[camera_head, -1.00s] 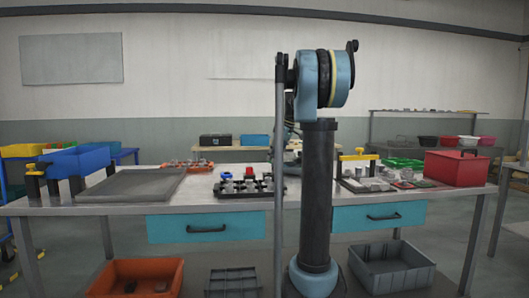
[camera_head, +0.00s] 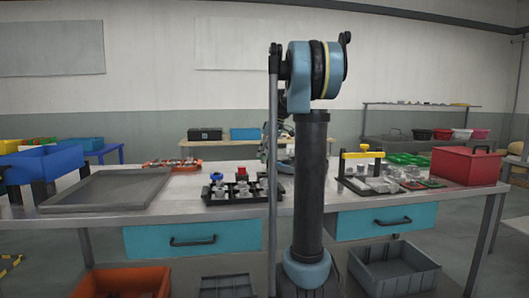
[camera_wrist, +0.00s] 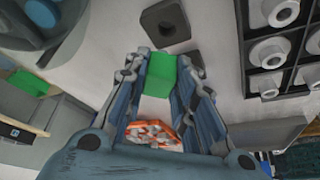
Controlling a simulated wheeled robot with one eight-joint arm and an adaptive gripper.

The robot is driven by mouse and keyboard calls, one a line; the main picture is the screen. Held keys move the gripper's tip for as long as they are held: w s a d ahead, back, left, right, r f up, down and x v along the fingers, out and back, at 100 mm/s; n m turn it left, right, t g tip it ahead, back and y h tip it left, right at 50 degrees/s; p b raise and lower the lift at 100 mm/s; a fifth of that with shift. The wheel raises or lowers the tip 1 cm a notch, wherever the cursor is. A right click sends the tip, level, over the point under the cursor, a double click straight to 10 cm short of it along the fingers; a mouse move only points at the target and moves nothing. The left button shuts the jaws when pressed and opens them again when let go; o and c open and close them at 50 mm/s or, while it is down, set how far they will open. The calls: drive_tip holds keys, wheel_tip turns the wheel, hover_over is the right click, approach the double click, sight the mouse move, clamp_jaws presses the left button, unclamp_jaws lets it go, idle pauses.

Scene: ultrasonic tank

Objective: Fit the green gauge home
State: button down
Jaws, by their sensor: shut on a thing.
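The green gauge (camera_wrist: 160,76) is a block held between the fingertips of my gripper (camera_wrist: 163,72) in the wrist view. My gripper is shut on it. A dark square piece with a round hole (camera_wrist: 165,21) lies just beyond it on the pale tabletop, apart from the gauge.
A grey tray (camera_head: 110,204) lies at the table's left and a red box (camera_head: 466,166) at its right. A yellow-topped fixture (camera_head: 362,156) stands right of my arm. A second green block (camera_wrist: 28,83) and an orange item (camera_wrist: 153,132) show in the wrist view.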

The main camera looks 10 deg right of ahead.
drive_tip(key=shift+f, duration=2.2)
drive_tip(key=shift+s+d, duration=0.15)
drive_tip(key=shift+f, duration=1.05)
idle(1.8)
drive_tip(key=c, duration=1.2)
unclamp_jaws()
drive_tip(key=shift+c, duration=0.2)
drive_tip(key=v, duration=1.2)
drive_tip(key=shift+f, duration=0.1)
